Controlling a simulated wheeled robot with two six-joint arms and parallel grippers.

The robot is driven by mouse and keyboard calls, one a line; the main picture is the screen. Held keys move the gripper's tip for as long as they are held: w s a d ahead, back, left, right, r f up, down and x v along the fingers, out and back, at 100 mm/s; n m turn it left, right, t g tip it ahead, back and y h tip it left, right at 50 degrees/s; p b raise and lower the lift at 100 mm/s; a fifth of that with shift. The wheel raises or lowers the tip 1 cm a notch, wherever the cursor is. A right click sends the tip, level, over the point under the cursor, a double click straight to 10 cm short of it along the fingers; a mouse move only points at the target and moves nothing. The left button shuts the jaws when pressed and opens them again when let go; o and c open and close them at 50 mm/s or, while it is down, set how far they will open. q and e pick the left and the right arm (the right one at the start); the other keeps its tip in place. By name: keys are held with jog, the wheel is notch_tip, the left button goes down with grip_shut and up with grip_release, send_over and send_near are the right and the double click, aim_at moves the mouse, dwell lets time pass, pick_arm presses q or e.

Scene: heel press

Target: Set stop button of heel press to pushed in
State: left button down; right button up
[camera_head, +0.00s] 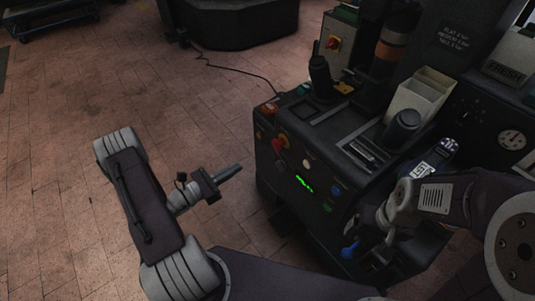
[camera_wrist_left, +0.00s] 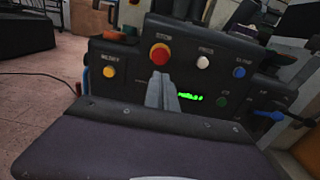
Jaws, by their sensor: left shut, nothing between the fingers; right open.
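The heel press is a dark machine whose front panel (camera_wrist_left: 138,82) faces my left gripper. The stop button is a red mushroom head on a yellow base, in the upper middle of the panel; it shows in the left wrist view (camera_wrist_left: 159,53) and in the head view (camera_head: 281,141). How far in it sits cannot be told. My left gripper (camera_head: 240,167) is shut and empty, in front of the panel. Its fingertips (camera_wrist_left: 160,77) appear just below the stop button in the wrist view, apart from it in the head view. My right gripper (camera_head: 384,222) is open near the press's right front.
Beside the stop button are a yellow button (camera_wrist_left: 109,72), a white one (camera_wrist_left: 203,62), a blue one (camera_wrist_left: 239,72) and a green one (camera_wrist_left: 222,102). A blue lever (camera_head: 349,250) sticks out near my right gripper. The tiled floor left of the press is clear.

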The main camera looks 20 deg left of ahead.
aim_at(275, 146)
pick_arm(q)
jog(key=shift+w+d, duration=0.1)
jog(key=b+x, duration=0.4)
jog(key=x, duration=0.9)
jog(key=shift+d, duration=0.1)
jog(key=shift+w+d, duration=0.2)
jog(key=shift+w, duration=0.1)
pick_arm(e)
notch_tip(275, 146, down, 4)
jog(key=shift+r, duration=0.1)
